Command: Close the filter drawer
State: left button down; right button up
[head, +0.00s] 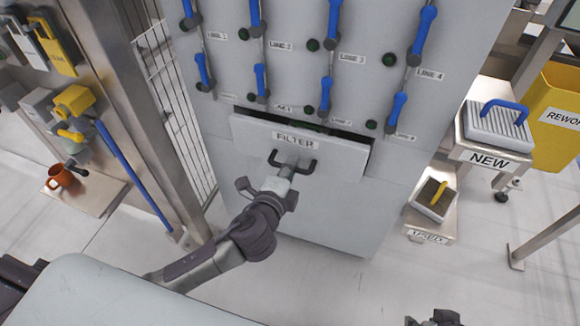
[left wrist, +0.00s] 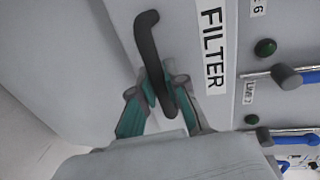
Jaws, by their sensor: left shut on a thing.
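The grey filter drawer (head: 340,153), labelled FILTER, sits low in the front of the tall grey cabinet. It stands partly open: a dark gap shows behind the top edge of its front. Its dark bar handle (head: 310,167) is on the front below the label. My left gripper (head: 290,168) is shut on the handle. In the left wrist view the teal-padded fingers of the left gripper (left wrist: 163,88) are on either side of the handle (left wrist: 148,40). Only the tip of my right gripper (head: 435,319) shows at the bottom edge; its jaws are unclear.
Blue-handled valves (head: 328,95) and green lights line the cabinet above the drawer. On the right stand a NEW shelf (head: 488,158), a USED shelf (head: 428,236) and a yellow REWORK bin (head: 556,120). An orange mug (head: 60,177) is at left. Floor before the cabinet is clear.

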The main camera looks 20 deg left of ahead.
aim_at(296, 155)
pick_arm(q)
jog(key=w+p, duration=0.1)
jog(key=w, duration=0.3)
jog(key=shift+r, duration=0.1)
pick_arm(e)
jog(key=shift+s+d+r+g, duration=0.15)
jog(key=shift+s+g, duration=0.1)
jog(key=shift+s, duration=0.3)
jog(key=shift+s+d+r+g, duration=0.1)
jog(key=shift+s+g, duration=0.15)
jog(key=shift+s, duration=0.25)
pick_arm(q)
jog(key=c, duration=1.2)
grip_release()
jog(key=shift+w, duration=0.15)
jog(key=shift+d, duration=0.1)
pick_arm(e)
jog(key=shift+w+f, duration=0.1)
jog(key=shift+w, duration=0.05)
pick_arm(q)
jog(key=v, duration=1.2)
